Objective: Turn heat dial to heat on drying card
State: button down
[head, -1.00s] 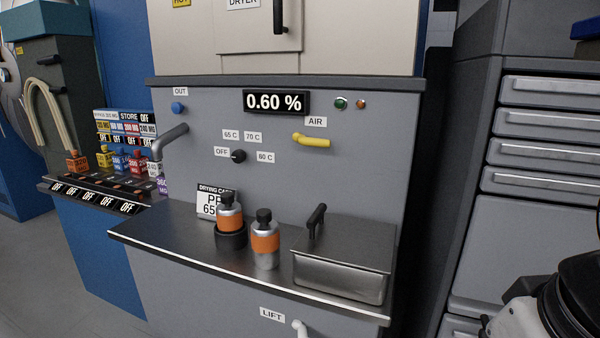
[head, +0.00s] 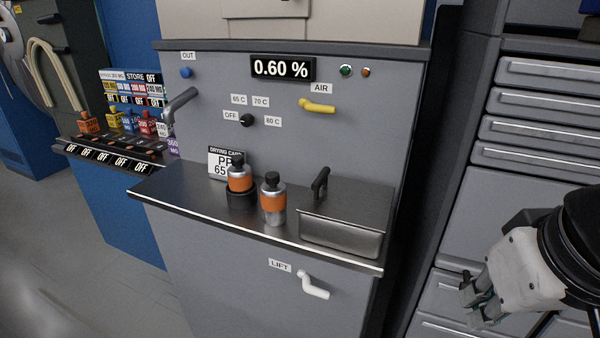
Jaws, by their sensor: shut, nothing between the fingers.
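The heat dial (head: 246,120) is a small black knob on the grey dryer panel. Labels OFF, 65 C, 70 C and 80 C surround it; its pointer looks turned left toward OFF, though it is small. The drying card (head: 219,163) stands on the steel shelf below, partly hidden by an orange-banded bottle. Its visible text reads "DRYING CA", "P" and "65", with the rest covered. My gripper (head: 480,303) is at the lower right, in front of the grey drawers, shut and empty, well away from the dial.
Two orange-banded bottles (head: 272,200) and a lidded steel box (head: 342,222) stand on the shelf (head: 165,192), which juts out below the dial. A yellow AIR lever (head: 318,106) is right of the dial. A white LIFT lever (head: 313,287) is below. Open floor lies lower left.

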aim_at(246, 119)
jog(key=i+j+u, duration=0.1)
jog(key=i+u, duration=0.55)
jog(key=u, duration=0.15)
jog(key=k+j+z, duration=0.1)
jog(key=j+z, duration=0.2)
jog(key=j, duration=0.15)
